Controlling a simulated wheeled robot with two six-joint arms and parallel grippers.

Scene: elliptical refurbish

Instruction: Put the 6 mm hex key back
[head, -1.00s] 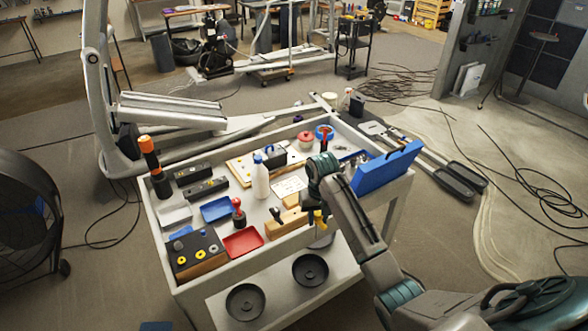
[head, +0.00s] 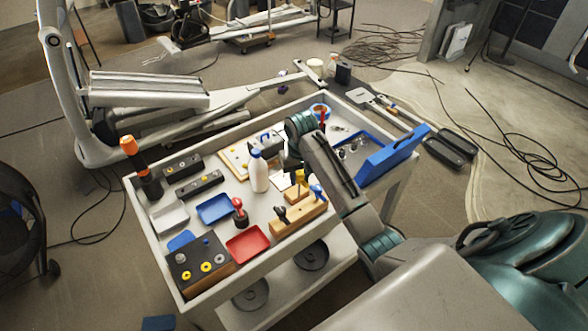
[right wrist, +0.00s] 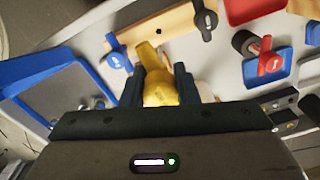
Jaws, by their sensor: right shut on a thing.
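A wooden key block (head: 308,213) stands near the front edge of the cart's top tray. It holds a black-handled key (head: 281,214) and a blue-handled key (head: 317,191); both also show in the right wrist view, black (right wrist: 205,24) and blue (right wrist: 117,62). My right gripper (right wrist: 158,78) is shut on a yellow handle (right wrist: 158,88), taken as the 6 mm hex key; no size mark is readable. The yellow also shows in the head view (head: 299,177), above the block's back side. The key's shaft is hidden. My left gripper is not in view.
A white bottle (head: 259,174) stands left of my right arm. The cart (head: 155,258) has a raised rim.

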